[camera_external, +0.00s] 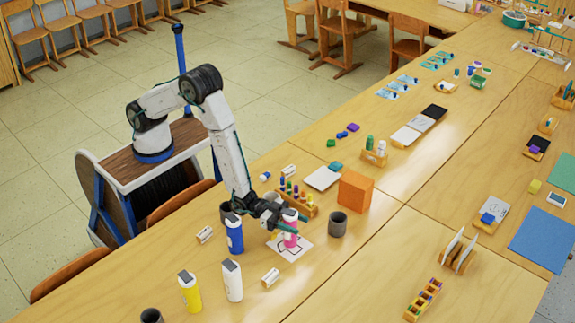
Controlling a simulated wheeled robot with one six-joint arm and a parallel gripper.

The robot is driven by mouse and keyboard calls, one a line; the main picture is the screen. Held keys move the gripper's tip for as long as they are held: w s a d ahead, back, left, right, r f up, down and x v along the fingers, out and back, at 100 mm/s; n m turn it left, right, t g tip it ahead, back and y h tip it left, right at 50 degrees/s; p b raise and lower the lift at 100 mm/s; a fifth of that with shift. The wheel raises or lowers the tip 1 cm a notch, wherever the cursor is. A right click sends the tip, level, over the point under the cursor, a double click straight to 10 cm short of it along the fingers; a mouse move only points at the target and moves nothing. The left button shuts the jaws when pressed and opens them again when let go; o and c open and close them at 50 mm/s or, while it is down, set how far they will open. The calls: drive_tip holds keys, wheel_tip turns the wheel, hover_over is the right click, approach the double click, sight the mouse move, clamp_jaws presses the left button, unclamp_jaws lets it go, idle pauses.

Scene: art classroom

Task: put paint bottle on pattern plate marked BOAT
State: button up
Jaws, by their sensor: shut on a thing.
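My gripper (283,221) is shut on a pink paint bottle (290,240) with a pale cap. The bottle is upright over a white pattern plate (303,250) with black outlines. I cannot tell whether its base touches the plate. The bottle and gripper cover part of the drawing, and no BOAT lettering is readable. A blue bottle (235,236) stands just left of the plate. A white bottle (232,282) and a yellow bottle (190,292) stand nearer the front left.
A dark grey cup (337,224) stands right of the plate, with an orange box (354,191) behind it. A wooden rack of small coloured bottles (298,200) stands close behind the gripper. Small white blocks (270,278) lie around. The table right of the plate's front is clear.

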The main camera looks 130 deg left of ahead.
drive_tip(key=shift+f, duration=0.1)
drive_tip(key=o, duration=1.3)
drive_tip(key=shift+c, duration=0.2)
